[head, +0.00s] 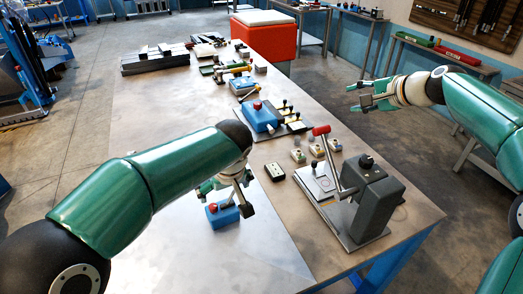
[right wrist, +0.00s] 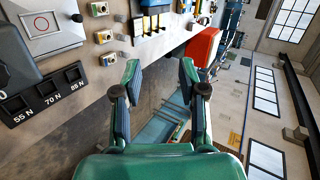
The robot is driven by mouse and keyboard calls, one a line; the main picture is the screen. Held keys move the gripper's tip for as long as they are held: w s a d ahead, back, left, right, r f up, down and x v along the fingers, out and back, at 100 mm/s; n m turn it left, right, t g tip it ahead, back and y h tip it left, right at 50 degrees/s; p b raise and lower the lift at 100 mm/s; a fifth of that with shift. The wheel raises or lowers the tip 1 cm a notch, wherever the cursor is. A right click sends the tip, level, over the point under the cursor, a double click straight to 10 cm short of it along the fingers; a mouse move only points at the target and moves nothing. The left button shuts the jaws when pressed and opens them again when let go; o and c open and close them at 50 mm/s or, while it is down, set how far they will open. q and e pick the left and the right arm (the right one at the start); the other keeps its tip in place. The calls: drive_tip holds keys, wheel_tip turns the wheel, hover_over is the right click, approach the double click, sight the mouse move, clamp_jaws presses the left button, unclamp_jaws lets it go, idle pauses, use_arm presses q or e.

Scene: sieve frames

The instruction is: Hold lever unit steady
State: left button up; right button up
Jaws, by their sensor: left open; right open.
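A small blue unit with a red knob (head: 222,215) stands on the light sheet at the front of the table. My left gripper (head: 233,196) is open, pointing down right at this unit and partly covering it; I cannot tell whether they touch. A grey press-like unit (head: 372,200) with a red-handled lever (head: 321,131) stands upright at the table's right front, apart from both grippers. My right gripper (head: 366,95) is open and empty, out past the table's right edge. In the right wrist view its two fingers (right wrist: 160,95) are spread with nothing between them.
A larger blue unit with a red knob (head: 262,116) sits on a dark plate mid-table. A red-orange box (head: 264,38) stands beyond the far end. The table's left side is mostly clear.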

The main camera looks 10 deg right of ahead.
sight(222, 208)
drive_tip(key=w+a+f+g+y, duration=0.1)
drive_tip(key=w+a+f+g, duration=0.2)
drive_tip(key=a, duration=0.7)
drive_tip(key=w+a+f+g+y, duration=0.15)
drive_tip(key=a+f, duration=0.25)
drive_tip(key=a, duration=0.6)
use_arm(q)
drive_tip(key=x, duration=1.7)
drive_tip(key=shift+w+r, duration=0.1)
use_arm(e)
drive_tip(key=s+a+f+m+g+h, duration=0.2)
drive_tip(key=s+a+f+m+g, duration=0.2)
drive_tip(key=m, duration=0.5)
drive_tip(key=s+a, duration=0.2)
drive_tip(key=a, duration=0.1)
drive_tip(key=shift+s+g, duration=0.3)
drive_tip(key=shift+g, duration=0.05)
use_arm(q)
drive_tip(key=c, duration=1.3)
drive_tip(key=shift+o, duration=0.2)
